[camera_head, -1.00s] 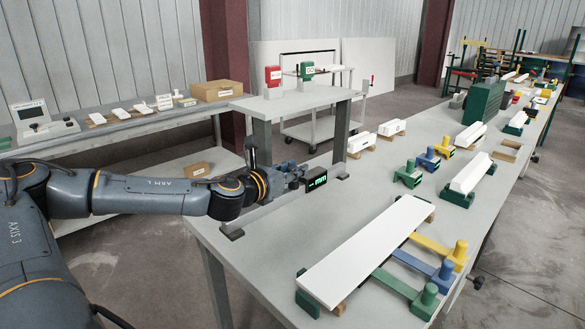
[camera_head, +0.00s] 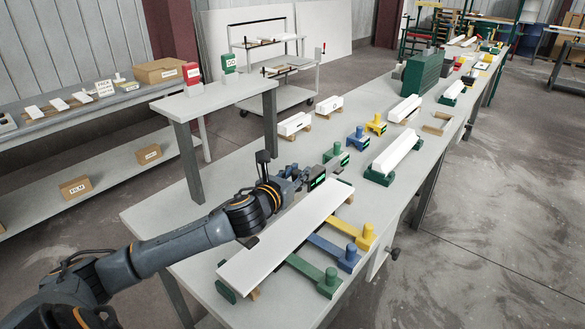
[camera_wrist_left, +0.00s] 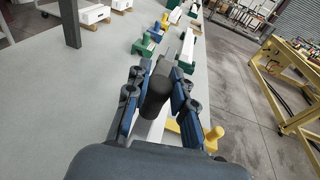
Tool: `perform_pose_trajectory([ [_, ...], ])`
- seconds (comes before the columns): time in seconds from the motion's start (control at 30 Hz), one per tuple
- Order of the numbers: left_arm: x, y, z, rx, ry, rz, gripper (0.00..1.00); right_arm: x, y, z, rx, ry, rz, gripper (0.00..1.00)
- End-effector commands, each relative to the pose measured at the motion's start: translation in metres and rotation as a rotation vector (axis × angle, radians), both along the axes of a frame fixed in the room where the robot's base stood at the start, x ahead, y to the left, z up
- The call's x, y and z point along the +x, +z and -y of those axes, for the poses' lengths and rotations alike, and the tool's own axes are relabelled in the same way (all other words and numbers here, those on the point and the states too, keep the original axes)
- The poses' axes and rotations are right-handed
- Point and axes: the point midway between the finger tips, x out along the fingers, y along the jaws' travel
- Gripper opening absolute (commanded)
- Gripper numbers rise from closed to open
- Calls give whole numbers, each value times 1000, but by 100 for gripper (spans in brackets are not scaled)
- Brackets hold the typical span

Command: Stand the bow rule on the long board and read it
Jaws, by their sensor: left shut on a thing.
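The long board (camera_head: 278,241) is a long white plank lying on low supports at the near part of the table. My left gripper (camera_head: 296,180) is at the board's far end and is shut on the bow rule (camera_head: 318,181), a dark body with a lit green display. The display's reading is too small to make out. In the left wrist view my left gripper (camera_wrist_left: 157,88) has its fingers closed around a dark grip, with the white board partly hidden below. I cannot tell whether the rule touches the board or hovers just over it. My right gripper is not in view.
Green (camera_head: 325,283), blue (camera_head: 346,260) and yellow (camera_head: 364,238) posted pieces stick out along the board's right side. Similar pieces with small displays stand beyond its far end. A raised shelf (camera_head: 215,98) stands left of my arm. White bars (camera_head: 395,152) lie farther back.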

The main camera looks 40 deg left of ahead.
Motion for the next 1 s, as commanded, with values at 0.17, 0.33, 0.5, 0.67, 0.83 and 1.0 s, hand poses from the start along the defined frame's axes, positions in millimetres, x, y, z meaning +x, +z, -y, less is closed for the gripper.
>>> perform_pose_trajectory([
  [0.17,0,2,0,1,0,4,0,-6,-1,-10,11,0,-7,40],
  [0.33,0,4,-1,2,0,3,0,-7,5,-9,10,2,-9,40],
  [0.5,0,-11,0,1,1,3,0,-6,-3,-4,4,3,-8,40],
  [0.67,0,-27,-1,1,1,2,0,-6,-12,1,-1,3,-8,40],
  [0.83,0,-44,-1,2,2,2,0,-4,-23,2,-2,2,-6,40],
  [1.0,0,-59,0,1,0,2,0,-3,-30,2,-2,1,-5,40],
])
